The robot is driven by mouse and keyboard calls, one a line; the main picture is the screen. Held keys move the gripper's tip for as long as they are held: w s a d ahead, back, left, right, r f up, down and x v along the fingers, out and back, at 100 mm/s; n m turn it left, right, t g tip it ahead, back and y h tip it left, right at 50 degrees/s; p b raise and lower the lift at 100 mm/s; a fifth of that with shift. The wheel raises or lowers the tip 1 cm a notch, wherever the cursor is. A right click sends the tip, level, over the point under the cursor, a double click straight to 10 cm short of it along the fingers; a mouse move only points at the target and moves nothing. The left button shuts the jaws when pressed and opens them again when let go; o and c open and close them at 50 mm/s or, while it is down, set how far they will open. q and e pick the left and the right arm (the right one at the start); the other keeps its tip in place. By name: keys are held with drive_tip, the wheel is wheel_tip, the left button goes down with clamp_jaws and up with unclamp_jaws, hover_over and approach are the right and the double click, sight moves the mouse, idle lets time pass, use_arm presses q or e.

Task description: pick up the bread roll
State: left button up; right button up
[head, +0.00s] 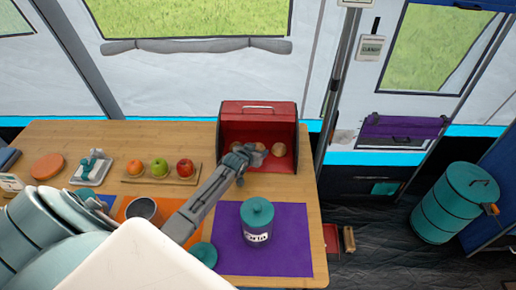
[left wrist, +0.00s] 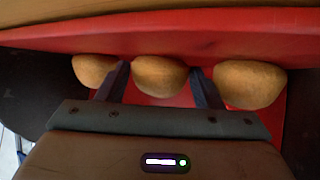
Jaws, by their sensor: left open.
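Bread rolls sit in a row inside a red bread box (head: 288,111) at the back right of the table. One roll (head: 278,150) shows clearly in the head view; the others are partly hidden by my left gripper (head: 243,152), which reaches into the box's open front. In the left wrist view there are three brown rolls: a left one (left wrist: 93,70), a middle one (left wrist: 159,76) and a right one (left wrist: 249,84). My left gripper is open, with its fingers pointing into the gaps on either side of the middle roll. I cannot tell whether they touch it. My right gripper is not in view.
A teal-lidded jar (head: 257,222) stands on a purple mat (head: 290,258) in front of the box. A wooden tray (head: 131,180) with three fruits is to the left.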

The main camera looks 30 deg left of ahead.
use_arm(q)
drive_tip(key=shift+w+f, duration=0.1)
drive_tip(key=shift+w, duration=0.1)
drive_tip(key=shift+c, duration=0.2)
drive_tip(key=c, duration=0.6)
